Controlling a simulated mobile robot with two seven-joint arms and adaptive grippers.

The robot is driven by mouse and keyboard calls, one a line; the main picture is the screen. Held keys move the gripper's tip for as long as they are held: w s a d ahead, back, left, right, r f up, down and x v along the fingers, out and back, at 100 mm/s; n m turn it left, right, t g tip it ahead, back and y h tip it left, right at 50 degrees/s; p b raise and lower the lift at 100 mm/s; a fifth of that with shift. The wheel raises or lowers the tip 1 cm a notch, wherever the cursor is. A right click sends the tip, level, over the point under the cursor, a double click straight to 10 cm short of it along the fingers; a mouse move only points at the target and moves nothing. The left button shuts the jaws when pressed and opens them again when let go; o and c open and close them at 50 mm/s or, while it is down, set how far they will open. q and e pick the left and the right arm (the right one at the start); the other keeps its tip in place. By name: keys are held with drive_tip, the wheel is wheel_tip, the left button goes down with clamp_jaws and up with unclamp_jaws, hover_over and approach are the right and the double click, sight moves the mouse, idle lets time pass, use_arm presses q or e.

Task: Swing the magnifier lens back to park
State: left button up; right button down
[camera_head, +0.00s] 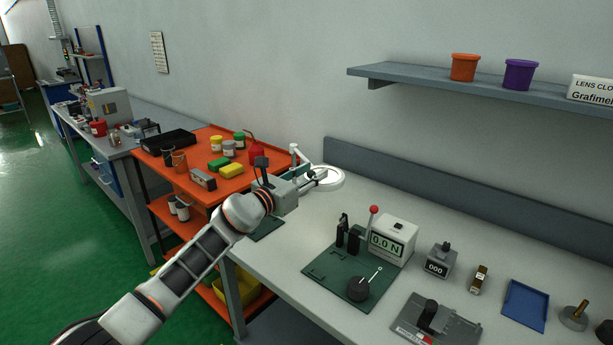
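The magnifier lens (331,181) is a white round ring at the left end of the grey bench, close to a pale upright post (295,155). My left gripper (316,180) reaches in from the lower left, with its fingertips at the near-left rim of the lens, overlapping it in the picture. The fingers are small and partly hidden, so I cannot tell whether they are shut on the lens or only beside it. My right gripper is out of view.
A green mat (333,277) with a lever fixture and a force gauge (392,242) lies right of the lens. A counter (440,262), blue tray (525,304) and grey fixture (435,322) stand further right. An orange cart (190,190) with cups stands left.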

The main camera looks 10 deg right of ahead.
use_arm(q)
drive_tip(key=shift+a, duration=0.1)
drive_tip(key=shift+v, duration=0.95)
drive_tip(key=v, duration=1)
